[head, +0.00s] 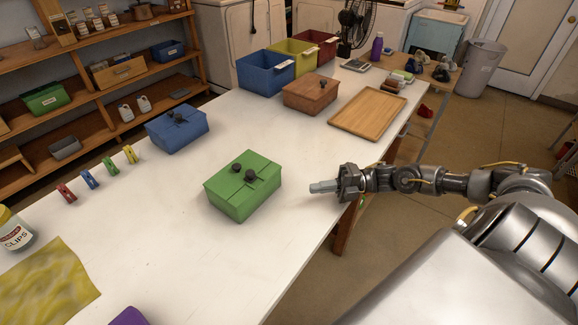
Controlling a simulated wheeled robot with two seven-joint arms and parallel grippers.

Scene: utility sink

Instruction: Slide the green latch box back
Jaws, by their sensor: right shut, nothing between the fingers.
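The green latch box (243,187) sits on the white table, a little below the middle of the view. Its lid looks closed, with two dark round knobs on top. My right gripper (312,188) is shut and empty, over the table's right edge, to the right of the green box and apart from it. My left gripper is not in view.
A blue box (178,128) stands behind and left of the green box, and a brown box (311,93) behind it. A wooden tray (369,113) lies at the right edge. Several coloured clips (108,166) line the left side. A yellow cloth (48,284) lies front left. White table around the green box is clear.

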